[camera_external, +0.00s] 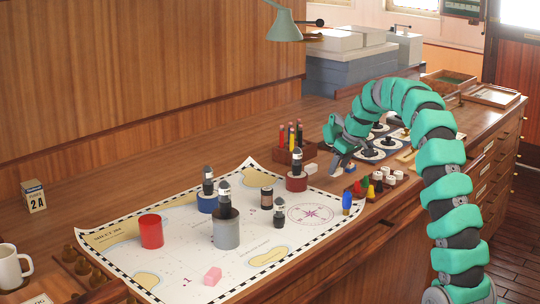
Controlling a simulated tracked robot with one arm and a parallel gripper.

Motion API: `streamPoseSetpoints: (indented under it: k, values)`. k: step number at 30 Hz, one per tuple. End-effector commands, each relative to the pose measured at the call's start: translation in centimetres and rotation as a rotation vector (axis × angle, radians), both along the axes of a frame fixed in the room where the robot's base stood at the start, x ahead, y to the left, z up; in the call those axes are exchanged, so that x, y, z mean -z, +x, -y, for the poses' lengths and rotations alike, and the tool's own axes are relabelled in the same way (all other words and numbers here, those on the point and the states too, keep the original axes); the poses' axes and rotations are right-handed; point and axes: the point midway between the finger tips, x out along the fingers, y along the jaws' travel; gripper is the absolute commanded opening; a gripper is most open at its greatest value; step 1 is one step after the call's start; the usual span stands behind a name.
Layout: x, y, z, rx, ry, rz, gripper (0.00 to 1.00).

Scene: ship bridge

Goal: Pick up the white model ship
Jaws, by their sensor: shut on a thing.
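My gripper (338,165) is at the end of my curled green and grey arm, low over the back right part of the desk. It is shut on the white model ship, which is small here and mostly hidden by the fingers. A little white and blue shows beside the fingertips. I cannot tell whether the ship is clear of the desk top.

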Motion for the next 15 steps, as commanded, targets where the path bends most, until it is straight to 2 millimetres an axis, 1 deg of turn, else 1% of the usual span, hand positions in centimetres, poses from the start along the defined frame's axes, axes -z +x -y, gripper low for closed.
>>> streamPoseSetpoints:
  k: [1,9,15]
  values:
    - [-0.1,-0.8,0.2,-0.001,0.001,-0.002,0.29]
    - [-0.6,-5.1,1.1,0.000,0.001,0.000,0.29]
    - [-0.8,-7.9,1.8,-0.001,0.000,0.000,0.29]
